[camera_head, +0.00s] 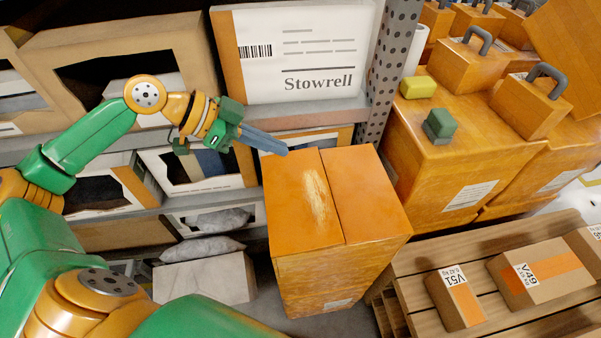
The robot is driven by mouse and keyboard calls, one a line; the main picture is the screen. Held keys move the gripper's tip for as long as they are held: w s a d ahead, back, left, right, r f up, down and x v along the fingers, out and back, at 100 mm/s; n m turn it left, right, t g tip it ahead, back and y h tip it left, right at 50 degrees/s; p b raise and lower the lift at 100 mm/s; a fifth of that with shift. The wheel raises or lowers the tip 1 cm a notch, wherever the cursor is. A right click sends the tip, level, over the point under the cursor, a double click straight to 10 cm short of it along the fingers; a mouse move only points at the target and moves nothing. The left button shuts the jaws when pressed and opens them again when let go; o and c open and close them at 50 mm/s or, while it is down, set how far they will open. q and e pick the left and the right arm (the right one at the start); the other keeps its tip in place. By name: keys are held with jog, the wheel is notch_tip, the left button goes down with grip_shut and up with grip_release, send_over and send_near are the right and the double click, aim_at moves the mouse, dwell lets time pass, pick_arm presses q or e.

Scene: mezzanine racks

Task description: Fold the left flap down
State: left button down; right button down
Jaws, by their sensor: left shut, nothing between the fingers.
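An orange box (335,255) stands upright in the middle of the view. Its left flap (296,197) lies flat across the left part of the top and carries a pale scuffed streak. The right flap (362,190) also lies flat, with a thin dark seam between the two. My left gripper (284,151) comes in from the left and is shut and empty. Its fingertips are at the far left corner of the box top, by the left flap's back edge; I cannot tell whether they touch it. My right gripper does not show.
A wooden pallet (413,262) with small labelled cartons (453,297) stands at the right. Orange crates (444,165) are stacked behind it.

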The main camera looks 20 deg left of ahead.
pick_arm(q)
jog(key=p, duration=0.3)
send_over(316, 187)
notch_tip(316, 187, down, 6)
jog(key=shift+s+r, duration=0.15)
notch_tip(316, 187, down, 3)
jog(key=shift+r+b, duration=0.1)
jog(key=shift+b, duration=0.3)
jog(key=shift+f, duration=0.65)
